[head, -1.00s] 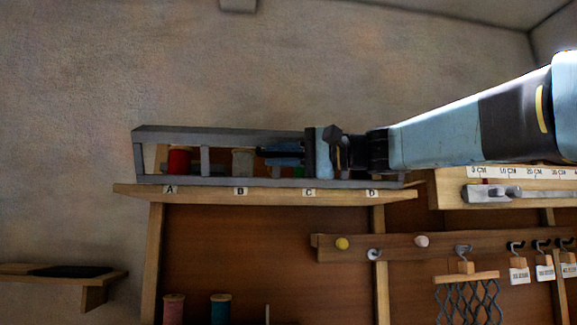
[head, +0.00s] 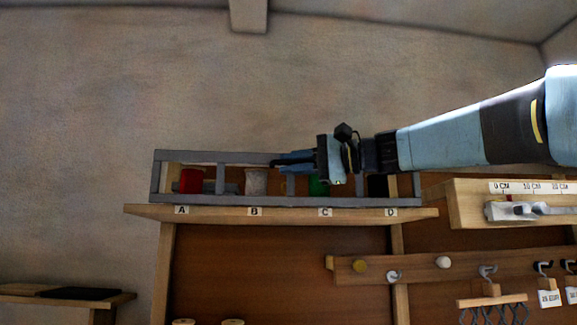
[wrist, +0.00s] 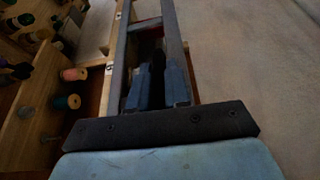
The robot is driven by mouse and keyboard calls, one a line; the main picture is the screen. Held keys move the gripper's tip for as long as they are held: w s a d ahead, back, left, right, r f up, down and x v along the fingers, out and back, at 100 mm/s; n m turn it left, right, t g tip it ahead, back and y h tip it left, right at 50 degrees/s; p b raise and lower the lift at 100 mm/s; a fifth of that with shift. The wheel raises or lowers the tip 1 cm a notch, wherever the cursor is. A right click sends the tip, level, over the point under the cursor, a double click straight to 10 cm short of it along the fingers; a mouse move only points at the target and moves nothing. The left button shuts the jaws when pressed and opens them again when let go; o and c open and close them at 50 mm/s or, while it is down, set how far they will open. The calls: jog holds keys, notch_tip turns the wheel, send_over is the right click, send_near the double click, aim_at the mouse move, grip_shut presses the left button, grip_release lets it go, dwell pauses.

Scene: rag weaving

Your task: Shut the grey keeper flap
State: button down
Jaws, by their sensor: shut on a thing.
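The grey keeper flap (head: 216,157) is a long barred frame along the front of the spool shelf (head: 146,212), above the labels A to D. It looks nearly upright; whether it sits fully against the shelf is unclear. My gripper (head: 280,163) reaches in from the right, its fingers pointing left along the flap's upper rail, shut on the flap. In the wrist view my fingers (wrist: 155,85) lie close together beside the flap's long rail (wrist: 174,40). The exact contact is hidden.
Behind the flap stand a red spool (head: 192,181), a pale spool (head: 257,182) and a green spool (head: 318,186). To the right are a ruler board (head: 470,205) and a peg rail (head: 410,267).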

jog(key=shift+d, duration=0.1)
dwell(0.3)
jog(key=c, duration=1.4)
grip_release()
jog(key=shift+c, duration=0.2)
jog(key=v, duration=1.3)
jog(key=shift+d, duration=0.4)
jog(key=shift+o, duration=0.3)
